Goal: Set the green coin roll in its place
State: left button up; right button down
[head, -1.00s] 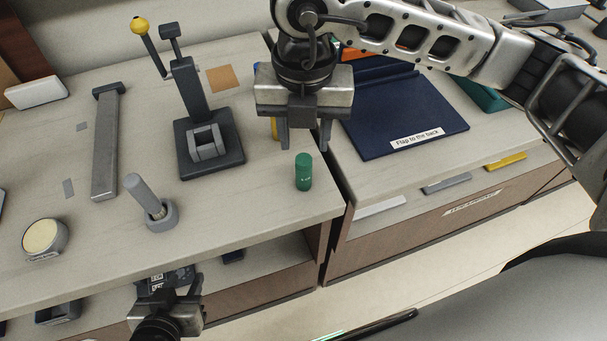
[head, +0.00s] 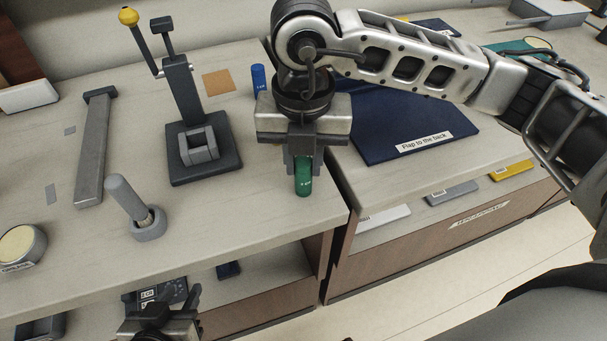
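The green coin roll (head: 303,181) stands upright near the right front corner of the left counter. My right gripper (head: 303,168) comes down over it from above, with one finger close against each side, and appears shut on it. The roll's top is partly hidden between the fingers. My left gripper (head: 162,305) is low at the bottom of the view, in front of the counter's shelf. Its fingers look apart, with nothing seen between them. Which spot is the roll's place cannot be told for sure.
A dark lever press (head: 190,110) with a yellow knob stands behind left. A blue roll (head: 258,80) and an orange-brown square (head: 218,82) are at the back. A grey post in a cup (head: 130,200) and a round tin (head: 20,246) stand left. A navy folder (head: 385,145) lies right.

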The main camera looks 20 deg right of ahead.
aim_at(303, 161)
jog(key=shift+r+p, duration=1.8)
jog(key=shift+r, duration=1.05)
jog(key=shift+f, duration=0.1)
